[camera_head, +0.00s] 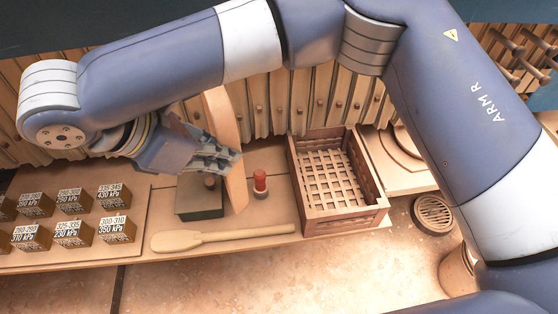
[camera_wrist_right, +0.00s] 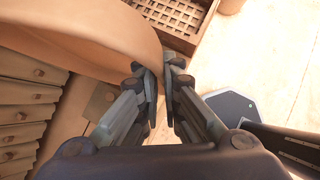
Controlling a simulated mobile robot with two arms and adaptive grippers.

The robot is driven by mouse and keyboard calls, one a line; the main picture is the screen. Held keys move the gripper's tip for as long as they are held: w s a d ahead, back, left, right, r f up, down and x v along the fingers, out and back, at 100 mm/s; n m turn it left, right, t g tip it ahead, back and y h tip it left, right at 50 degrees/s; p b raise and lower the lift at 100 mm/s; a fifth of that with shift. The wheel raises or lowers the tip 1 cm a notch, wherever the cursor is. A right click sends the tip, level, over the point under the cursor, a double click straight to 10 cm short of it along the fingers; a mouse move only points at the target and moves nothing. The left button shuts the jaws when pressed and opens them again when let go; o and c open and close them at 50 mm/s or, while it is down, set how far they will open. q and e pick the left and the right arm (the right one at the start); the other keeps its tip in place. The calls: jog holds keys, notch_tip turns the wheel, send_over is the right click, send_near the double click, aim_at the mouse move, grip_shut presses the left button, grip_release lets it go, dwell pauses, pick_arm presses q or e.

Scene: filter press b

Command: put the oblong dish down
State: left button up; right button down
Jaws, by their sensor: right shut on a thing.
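The oblong dish (camera_head: 225,130) is a tan, long, curved piece. It is tipped up on edge above the wooden board, with its long side running up and down in the head view. My right gripper (camera_head: 232,160) reaches in from its left side and is shut on its rim. In the right wrist view the dish (camera_wrist_right: 95,35) fills the upper left, and the fingertips (camera_wrist_right: 165,72) pinch its edge. The dish's lower end is close to the board; I cannot tell whether it touches. My left gripper is not in view.
A slatted wooden crate (camera_head: 379,213) stands right of the dish. A red-topped knob (camera_head: 260,183), a dark box (camera_head: 200,205) and a wooden paddle (camera_head: 222,235) are close by. Several labelled blocks (camera_head: 73,234) stand at the left. Upright wooden plates (camera_head: 300,98) line the back.

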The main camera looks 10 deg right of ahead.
jog(key=w+d+p, duration=0.2)
jog(key=w+d, duration=0.6)
jog(key=d, duration=0.4)
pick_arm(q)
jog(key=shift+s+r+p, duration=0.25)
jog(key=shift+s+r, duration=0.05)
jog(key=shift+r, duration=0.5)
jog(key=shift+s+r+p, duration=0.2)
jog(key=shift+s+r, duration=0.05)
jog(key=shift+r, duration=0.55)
pick_arm(e)
notch_tip(320, 180, down, 12)
jog(key=shift+s, duration=0.15)
jog(key=shift+d, duration=0.1)
jog(key=c, duration=1.8)
grip_release()
jog(key=shift+s+f, duration=0.1)
jog(key=shift+s, duration=0.05)
